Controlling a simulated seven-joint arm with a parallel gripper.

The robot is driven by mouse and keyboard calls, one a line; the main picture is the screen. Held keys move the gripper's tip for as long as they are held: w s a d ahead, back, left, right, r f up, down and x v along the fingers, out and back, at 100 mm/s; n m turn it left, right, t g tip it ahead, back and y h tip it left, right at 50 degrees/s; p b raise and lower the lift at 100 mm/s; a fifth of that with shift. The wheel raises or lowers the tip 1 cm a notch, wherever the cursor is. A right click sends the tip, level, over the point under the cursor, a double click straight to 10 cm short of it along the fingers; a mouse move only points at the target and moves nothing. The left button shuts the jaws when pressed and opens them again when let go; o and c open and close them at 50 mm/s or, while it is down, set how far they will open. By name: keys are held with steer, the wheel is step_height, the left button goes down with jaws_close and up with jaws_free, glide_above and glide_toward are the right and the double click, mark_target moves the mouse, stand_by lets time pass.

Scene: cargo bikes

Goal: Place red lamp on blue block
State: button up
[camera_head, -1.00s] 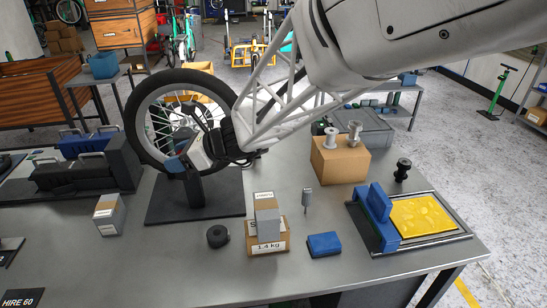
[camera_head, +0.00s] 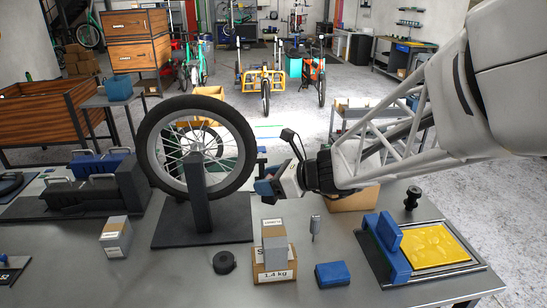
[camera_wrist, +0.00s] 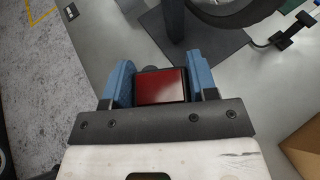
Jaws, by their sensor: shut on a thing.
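The red lamp (camera_wrist: 160,88), a red rectangular face in a black housing, sits between the blue fingers of my gripper (camera_wrist: 160,72) in the wrist view. My gripper is shut on it. In the head view my gripper (camera_head: 268,188) is above the grey table, right of the wheel; the lamp is hard to make out there. A small blue block (camera_head: 332,274) lies flat on the table near the front, below and right of my gripper, with its top bare. My gripper is apart from it.
A bicycle wheel (camera_head: 150,170) stands on a black stand left of my gripper. A cardboard box (camera_head: 275,277) bears a grey box (camera_head: 274,240), left of the blue block. A grey cylinder (camera_head: 315,225) stands behind it. A yellow pad (camera_head: 434,245) and upright blue piece (camera_head: 389,233) are right.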

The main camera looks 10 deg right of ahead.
steer(key=s+d+m+t+h, duration=0.1)
steer(key=s+d, duration=0.2)
steer(key=d, duration=0.4)
steer(key=s+d+m+t+h, duration=0.15)
steer(key=s+d, duration=0.25)
steer(key=d, duration=0.4)
glide_above(331, 268)
step_height(331, 268, down, 12)
steer(key=shift+m, duration=0.35)
steer(key=shift+f+t, duration=0.1)
steer(key=shift+t, duration=0.15)
steer(key=shift+f, duration=2.2)
steer(key=shift+f, duration=1.8)
steer(key=shift+f, duration=0.15)
steer(key=o, duration=0.9)
